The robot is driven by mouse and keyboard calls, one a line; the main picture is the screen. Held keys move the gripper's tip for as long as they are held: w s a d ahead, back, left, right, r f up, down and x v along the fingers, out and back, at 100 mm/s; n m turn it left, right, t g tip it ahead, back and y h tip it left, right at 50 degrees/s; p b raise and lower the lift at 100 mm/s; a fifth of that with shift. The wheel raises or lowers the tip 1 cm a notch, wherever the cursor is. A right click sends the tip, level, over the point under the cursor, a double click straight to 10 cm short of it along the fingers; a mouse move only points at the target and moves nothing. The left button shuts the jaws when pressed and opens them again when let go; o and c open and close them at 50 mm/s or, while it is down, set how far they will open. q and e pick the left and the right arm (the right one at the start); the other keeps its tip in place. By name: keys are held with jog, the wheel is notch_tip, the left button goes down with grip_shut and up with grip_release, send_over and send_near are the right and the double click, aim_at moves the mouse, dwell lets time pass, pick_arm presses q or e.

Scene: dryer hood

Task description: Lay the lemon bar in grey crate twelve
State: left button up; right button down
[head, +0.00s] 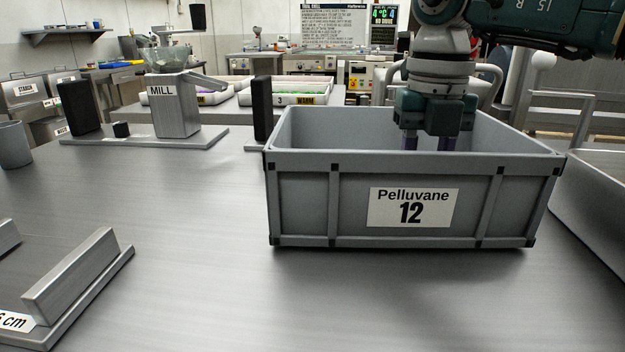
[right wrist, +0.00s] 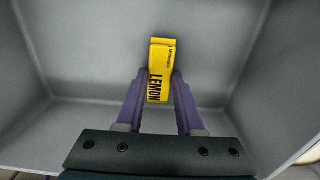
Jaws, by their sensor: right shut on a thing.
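The grey crate (head: 300,209) stands on the steel table with a label reading Pelluvane 12 on its front. My right gripper (head: 425,144) reaches down into the crate from above, its fingertips hidden behind the front wall in the head view. In the right wrist view the gripper (right wrist: 160,95) is shut on the yellow lemon bar (right wrist: 160,72), which reads LEMON. The grey crate walls and floor (right wrist: 85,60) surround the bar. I cannot tell whether the bar touches the floor. My left gripper is not in view.
A mill (head: 174,105) on a base plate stands at the back left. A metal fixture (head: 75,275) is at the front left. A steel tray (head: 600,190) stands close to the crate's right side.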

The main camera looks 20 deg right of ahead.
jog(key=shift+f, duration=0.1)
jog(key=c, duration=0.5)
grip_release()
jog(key=shift+c, duration=0.2)
notch_tip(320, 180, up, 12)
jog(key=p, duration=0.1)
jog(key=shift+r, duration=0.2)
